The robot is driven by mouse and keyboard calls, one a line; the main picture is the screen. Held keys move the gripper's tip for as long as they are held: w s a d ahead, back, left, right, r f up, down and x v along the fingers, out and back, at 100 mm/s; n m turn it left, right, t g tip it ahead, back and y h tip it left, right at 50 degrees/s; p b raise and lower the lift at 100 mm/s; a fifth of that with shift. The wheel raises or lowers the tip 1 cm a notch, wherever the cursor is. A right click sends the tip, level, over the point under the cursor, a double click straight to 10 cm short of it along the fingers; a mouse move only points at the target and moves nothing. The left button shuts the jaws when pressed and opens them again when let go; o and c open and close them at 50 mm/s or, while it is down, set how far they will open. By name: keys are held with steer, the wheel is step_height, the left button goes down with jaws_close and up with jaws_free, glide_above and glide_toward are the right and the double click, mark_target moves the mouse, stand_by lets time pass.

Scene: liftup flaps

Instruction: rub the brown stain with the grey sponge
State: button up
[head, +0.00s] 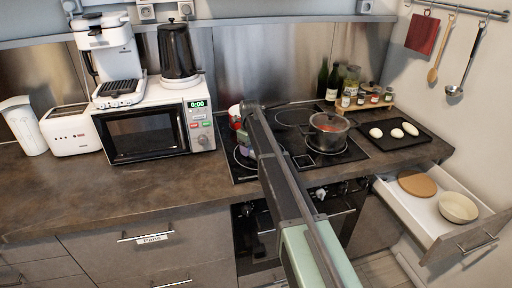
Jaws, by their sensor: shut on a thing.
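My arm reaches from the bottom of the head view up over the left part of the black hob (356,150). Its end bends down there, and my gripper (245,150) is small, dark and partly hidden beside the arm, low over the left of the hob. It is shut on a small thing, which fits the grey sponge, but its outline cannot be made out. I cannot pick out the brown stain; the arm covers part of the hob, and the brown worktop (60,200) is mottled all over.
A pot with red contents (328,131) stands on the hob right of my arm. The microwave (150,125) is to the left. Bottles (328,80), jars and a dark tray (385,150) with pale pieces are at right. A drawer (440,222) stands open, holding a bowl (458,207).

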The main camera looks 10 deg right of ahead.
mark_target(239, 151)
steer(key=shift+a, duration=2.2)
steer(key=shift+w, duration=1.05)
steer(key=shift+d+r, duration=0.1)
steer(key=shift+d, duration=6.85)
steer(key=shift+w+d+r+p, duration=0.1)
steer(key=shift+r+p, duration=0.25)
steer(key=shift+p, duration=0.25)
step_height(239, 151, up, 5)
steer(key=p, duration=0.4)
steer(key=shift+p, duration=0.4)
